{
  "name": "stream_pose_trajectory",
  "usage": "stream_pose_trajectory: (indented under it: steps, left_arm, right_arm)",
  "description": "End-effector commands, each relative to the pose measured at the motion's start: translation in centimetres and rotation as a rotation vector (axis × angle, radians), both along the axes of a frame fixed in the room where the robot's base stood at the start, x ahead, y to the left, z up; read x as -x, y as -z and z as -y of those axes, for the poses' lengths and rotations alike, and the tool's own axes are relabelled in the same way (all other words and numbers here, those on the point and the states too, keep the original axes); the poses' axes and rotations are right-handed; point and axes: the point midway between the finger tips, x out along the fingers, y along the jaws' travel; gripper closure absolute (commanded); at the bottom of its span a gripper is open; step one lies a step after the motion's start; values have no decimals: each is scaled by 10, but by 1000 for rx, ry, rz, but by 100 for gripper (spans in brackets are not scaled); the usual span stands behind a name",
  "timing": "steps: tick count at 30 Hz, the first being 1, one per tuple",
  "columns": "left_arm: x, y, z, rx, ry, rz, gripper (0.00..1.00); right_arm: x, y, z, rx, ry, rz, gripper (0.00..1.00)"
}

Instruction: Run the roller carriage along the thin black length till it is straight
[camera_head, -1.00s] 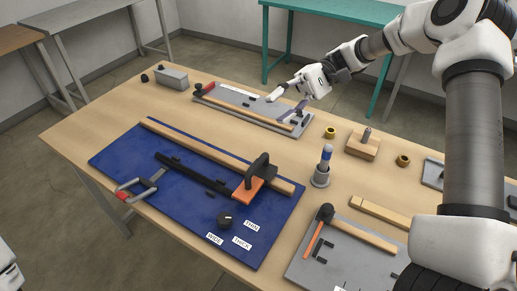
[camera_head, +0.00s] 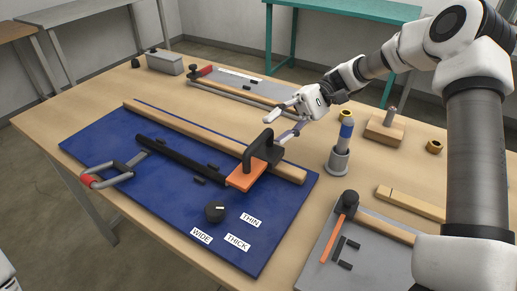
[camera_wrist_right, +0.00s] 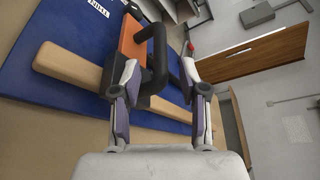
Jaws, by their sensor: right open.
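The roller carriage is an orange block (camera_head: 246,176) with a black arched handle (camera_head: 262,149), on the blue board (camera_head: 95,150). The black length (camera_head: 180,163) lies on the board, running from a clamp at the left to the carriage; I cannot tell how straight it is. My right gripper (camera_head: 288,122) is open and empty, just behind the handle. In the right wrist view the handle (camera_wrist_right: 158,52) shows between the two spread fingers (camera_wrist_right: 160,72); how deep it lies between them I cannot tell. My left gripper is not visible.
A wooden rail (camera_head: 205,138) runs along the board behind the length. A black knob (camera_head: 215,212) and labels THIN, THICK and WIDE are at the front. A red-handled clamp (camera_head: 108,178) is at the left edge.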

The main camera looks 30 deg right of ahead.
Motion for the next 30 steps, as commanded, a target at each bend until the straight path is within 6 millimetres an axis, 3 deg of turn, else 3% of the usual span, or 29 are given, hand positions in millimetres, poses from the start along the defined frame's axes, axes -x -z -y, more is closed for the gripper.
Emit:
stream_pose_trajectory:
  steps: [9, 18, 22, 30]
  left_arm:
    - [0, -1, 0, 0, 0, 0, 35]
    - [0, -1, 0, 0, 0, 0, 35]
    - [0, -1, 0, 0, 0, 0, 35]
    - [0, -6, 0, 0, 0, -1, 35]
  right_arm:
    - [12, 11, -54, 1, -3, -4, 57]
    - [13, 13, -59, 1, 0, -2, 57]
    - [13, 13, -59, 1, 0, -2, 100]
    - [17, 10, -56, 0, 1, -4, 100]
